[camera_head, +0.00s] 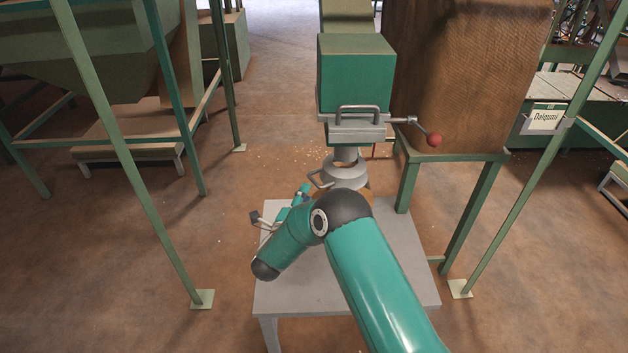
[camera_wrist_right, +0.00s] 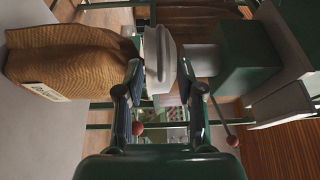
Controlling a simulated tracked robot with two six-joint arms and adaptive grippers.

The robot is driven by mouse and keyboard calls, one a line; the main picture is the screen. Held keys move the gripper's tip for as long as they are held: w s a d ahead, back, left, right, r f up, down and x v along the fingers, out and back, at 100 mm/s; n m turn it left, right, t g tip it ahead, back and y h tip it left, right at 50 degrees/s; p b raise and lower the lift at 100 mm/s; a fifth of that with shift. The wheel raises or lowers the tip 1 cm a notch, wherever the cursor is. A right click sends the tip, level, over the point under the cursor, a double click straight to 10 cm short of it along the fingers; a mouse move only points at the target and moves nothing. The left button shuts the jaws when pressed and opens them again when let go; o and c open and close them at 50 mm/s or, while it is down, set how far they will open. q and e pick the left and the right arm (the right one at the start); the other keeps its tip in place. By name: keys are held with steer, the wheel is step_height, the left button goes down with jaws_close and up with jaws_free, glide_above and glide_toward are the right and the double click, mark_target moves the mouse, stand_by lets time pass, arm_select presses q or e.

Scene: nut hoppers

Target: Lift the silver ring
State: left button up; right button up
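The silver ring (camera_head: 345,174) is a grey collar with a side handle. In the head view it sits under the spout of the green hopper (camera_head: 355,75), above the grey table (camera_head: 300,290), with something brownish partly showing beneath it. In the right wrist view the silver ring (camera_wrist_right: 160,45) shows as a pale curved piece between and beyond my fingertips. My right gripper (camera_wrist_right: 161,75) has its fingers apart, one on each side of that piece, with no clear contact. In the head view my right arm partly hides the gripper beside the handle. My left gripper is not in view.
A lever with a red ball (camera_head: 434,139) sticks out right of the hopper. A large brown sack (camera_head: 460,75) stands on a green frame behind right. Green posts (camera_head: 125,150) rise at left and right. Open floor lies left of the table.

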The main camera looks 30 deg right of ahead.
mark_target(313, 179)
steer(key=x, duration=0.6)
steer(key=shift+w+d, duration=0.25)
steer(key=shift+d, duration=0.1)
jaws_close()
